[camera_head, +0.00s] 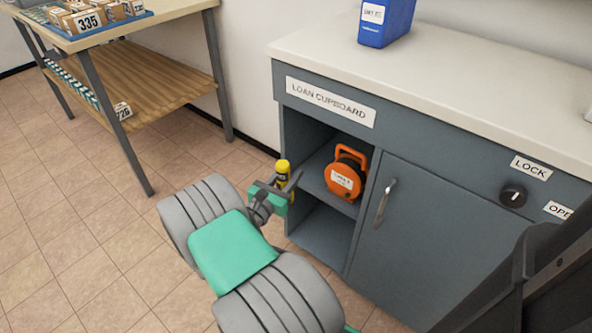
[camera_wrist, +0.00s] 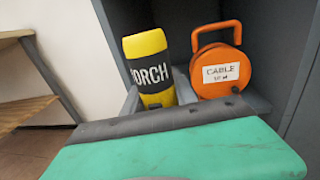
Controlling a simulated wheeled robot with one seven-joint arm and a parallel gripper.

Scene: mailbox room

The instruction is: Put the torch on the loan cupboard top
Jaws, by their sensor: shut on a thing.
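The torch (camera_head: 283,169) is yellow with a black band lettered TORCH. In the wrist view the torch (camera_wrist: 148,68) stands close to upright, tilted slightly, between my fingers. My gripper (camera_head: 281,187) is shut on it at the front of the cupboard's open left compartment; its fingers are partly hidden in the wrist view. The loan cupboard (camera_head: 326,115) is grey, with a LOAN CUPBOARD label. Its pale top (camera_head: 450,75) is above and to the right of my gripper. I cannot tell whether the torch touches the shelf.
An orange cable reel (camera_head: 345,176) stands on the shelf just right of the torch; it also shows in the wrist view (camera_wrist: 219,72). A blue bin (camera_head: 386,22) stands on the cupboard top's back left. A table (camera_head: 170,8) with parcels is at left. The top's middle is clear.

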